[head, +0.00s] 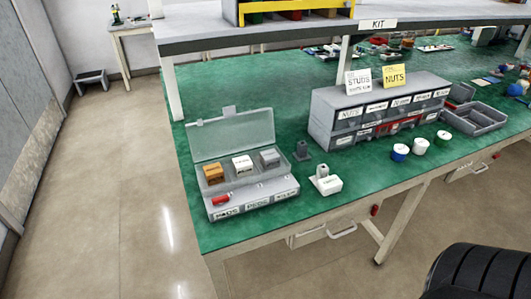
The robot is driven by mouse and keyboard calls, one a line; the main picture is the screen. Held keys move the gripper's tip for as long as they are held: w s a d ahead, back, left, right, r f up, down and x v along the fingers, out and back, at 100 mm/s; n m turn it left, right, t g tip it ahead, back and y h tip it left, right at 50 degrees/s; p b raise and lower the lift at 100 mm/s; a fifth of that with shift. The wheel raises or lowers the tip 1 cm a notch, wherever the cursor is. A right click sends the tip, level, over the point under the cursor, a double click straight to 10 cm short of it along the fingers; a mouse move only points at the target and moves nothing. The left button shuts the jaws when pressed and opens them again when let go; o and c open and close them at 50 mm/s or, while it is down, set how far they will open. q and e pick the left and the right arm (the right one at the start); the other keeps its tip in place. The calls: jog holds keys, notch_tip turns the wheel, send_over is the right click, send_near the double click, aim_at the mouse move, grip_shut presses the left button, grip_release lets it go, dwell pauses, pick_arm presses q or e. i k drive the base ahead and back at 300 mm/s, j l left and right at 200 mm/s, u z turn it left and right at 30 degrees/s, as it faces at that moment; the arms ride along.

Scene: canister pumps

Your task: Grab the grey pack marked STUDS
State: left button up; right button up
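A small grey pack (269,158) sits in the right compartment of an open grey case (250,188) at the left of the green bench. Any marking on it is too small to read. A white pack (242,165) is just left of it, and an orange-brown pack (213,173) is at the far left of the row. The case's clear lid (230,135) stands up behind them. A white card reading STUDS (358,80) stands on the grey drawer unit, apart from the case. Neither of my grippers is in view.
The grey drawer unit (375,112) stands right of the case, with a yellow NUTS card (394,77) on top. A small white block-like object (326,181) and several round tubs (400,152) are near the front edge. A shelf (300,32) runs above the bench's back.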

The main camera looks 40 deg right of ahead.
aim_at(270, 158)
jog(key=l, duration=1.5)
jog(key=i+u, duration=0.05)
jog(key=i, duration=0.05)
